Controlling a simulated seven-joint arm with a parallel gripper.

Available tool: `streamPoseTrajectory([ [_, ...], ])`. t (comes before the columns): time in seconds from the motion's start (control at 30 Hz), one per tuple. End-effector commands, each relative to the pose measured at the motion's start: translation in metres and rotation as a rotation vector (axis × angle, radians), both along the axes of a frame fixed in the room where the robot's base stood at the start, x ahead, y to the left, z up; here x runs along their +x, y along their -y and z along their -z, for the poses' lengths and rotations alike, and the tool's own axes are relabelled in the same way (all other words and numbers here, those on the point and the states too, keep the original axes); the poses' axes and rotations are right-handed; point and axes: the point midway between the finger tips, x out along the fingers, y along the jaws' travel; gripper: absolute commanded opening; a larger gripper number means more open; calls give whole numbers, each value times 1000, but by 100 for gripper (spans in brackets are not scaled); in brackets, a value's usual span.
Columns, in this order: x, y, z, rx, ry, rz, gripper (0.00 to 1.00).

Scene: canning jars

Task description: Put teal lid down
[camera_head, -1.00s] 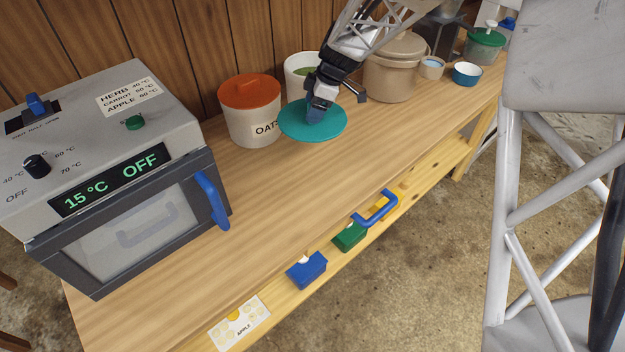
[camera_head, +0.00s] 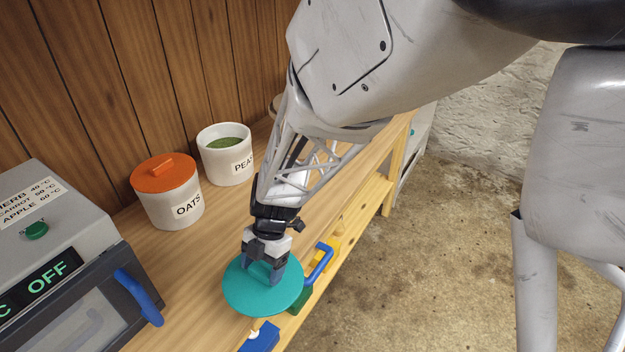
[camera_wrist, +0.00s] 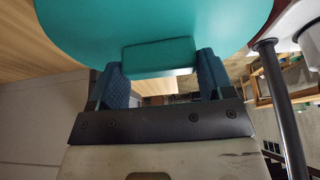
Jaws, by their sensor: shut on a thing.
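The teal lid (camera_head: 250,298) is a flat round disc with a raised handle. My gripper (camera_head: 264,274) is shut on that handle, above the front edge of the wooden bench; I cannot tell whether the lid touches the bench. In the wrist view the lid (camera_wrist: 215,28) fills the top, and its block handle (camera_wrist: 158,57) sits between the two blue fingers of my gripper (camera_wrist: 160,80). The white PEAS jar (camera_head: 228,160) stands open at the back, with green contents showing.
The OATS jar (camera_head: 167,194) with its orange lid stands left of the PEAS jar. A grey oven (camera_head: 75,262) with a blue handle is at the left. Bare bench (camera_head: 203,248) lies between the jars and the lid. A blue box (camera_head: 262,338) shows below the front edge.

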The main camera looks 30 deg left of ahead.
Motion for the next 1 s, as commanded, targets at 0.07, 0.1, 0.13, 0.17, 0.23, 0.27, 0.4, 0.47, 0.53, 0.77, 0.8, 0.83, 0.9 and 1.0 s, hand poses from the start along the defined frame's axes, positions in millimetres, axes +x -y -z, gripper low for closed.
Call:
streamPoseTrajectory([
  [0.07, 0, 0, 1, -1, -1, 0, 46],
  [0.1, 0, 0, 1, -1, -1, 0, 46],
  [0.13, 0, 0, 1, -1, -1, 0, 46],
  [0.17, 0, 0, 1, -1, -1, 0, 46],
  [0.23, 0, 0, 1, -2, -1, 0, 46],
  [0.27, 0, -1, 1, -2, -1, 0, 46],
  [0.4, 1, -4, 2, -2, -1, 0, 46],
  [0.47, 3, -7, 2, -3, -2, 1, 46],
  [0.53, 6, -11, 3, -3, -2, 1, 46],
  [0.77, 19, -35, 5, -3, -2, 1, 46],
  [0.8, 22, -39, 6, -4, -2, 1, 46],
  [0.83, 24, -43, 6, -3, -1, 1, 46],
  [0.9, 28, -50, 6, -1, -1, 1, 46],
  [1.0, 34, -61, 8, -2, -1, 0, 46],
])
